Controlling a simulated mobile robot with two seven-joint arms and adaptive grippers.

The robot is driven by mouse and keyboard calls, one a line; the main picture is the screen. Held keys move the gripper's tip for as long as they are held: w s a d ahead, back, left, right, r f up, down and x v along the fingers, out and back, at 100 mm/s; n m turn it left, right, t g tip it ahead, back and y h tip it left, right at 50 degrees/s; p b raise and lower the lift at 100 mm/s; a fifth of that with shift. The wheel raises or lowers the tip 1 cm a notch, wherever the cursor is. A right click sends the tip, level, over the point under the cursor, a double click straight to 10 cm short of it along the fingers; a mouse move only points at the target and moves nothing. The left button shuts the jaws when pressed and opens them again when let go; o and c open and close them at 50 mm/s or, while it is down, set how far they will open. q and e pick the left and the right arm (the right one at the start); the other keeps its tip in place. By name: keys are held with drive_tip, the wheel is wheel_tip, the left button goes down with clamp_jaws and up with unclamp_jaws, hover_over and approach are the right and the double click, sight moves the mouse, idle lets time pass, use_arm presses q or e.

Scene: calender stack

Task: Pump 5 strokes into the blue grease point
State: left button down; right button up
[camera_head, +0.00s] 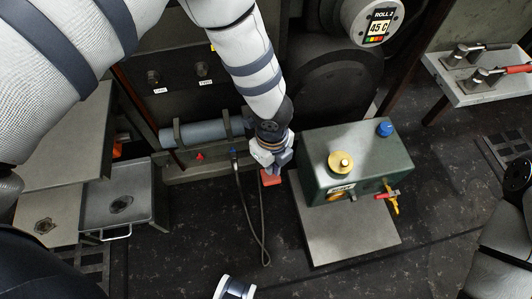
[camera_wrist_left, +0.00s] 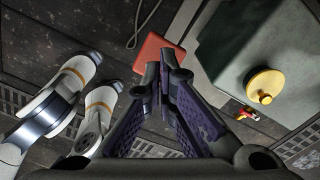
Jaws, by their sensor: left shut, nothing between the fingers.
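My left gripper (camera_head: 275,168) is shut and empty, pointing down beside the green box, and it also shows in the left wrist view (camera_wrist_left: 166,72). A red block (camera_head: 271,179) is right by its fingertips, and shows just beyond them in the left wrist view (camera_wrist_left: 158,50); I cannot tell whether they touch. A small blue fitting (camera_head: 233,153) sits on the low ledge left of the gripper. A dark hose (camera_head: 243,205) hangs from it in a loop. A small red triangular mark (camera_head: 199,156) lies left of it.
A grey cylinder (camera_head: 203,132) lies in brackets above the ledge. The green box (camera_head: 372,150), with a brass knob (camera_head: 341,162), blue cap (camera_head: 384,129) and red-handled valve (camera_head: 387,196), stands on a grey plinth (camera_head: 345,228) at right. Dark floor is open left of the plinth.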

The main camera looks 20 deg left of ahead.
use_arm(q)
drive_tip(key=shift+f+b, duration=2.35)
drive_tip(key=shift+f, duration=1.9)
use_arm(e)
drive_tip(key=shift+s+f+g, duration=0.5)
drive_tip(key=shift+s+f, duration=0.8)
drive_tip(key=shift+f, duration=0.85)
use_arm(q)
drive_tip(key=shift+r+p, duration=2.55)
drive_tip(key=shift+r, duration=1.8)
use_arm(e)
drive_tip(key=shift+t, duration=0.5)
drive_tip(key=v, duration=0.5)
drive_tip(key=shift+w, duration=0.3)
use_arm(q)
drive_tip(key=shift+f, duration=0.1)
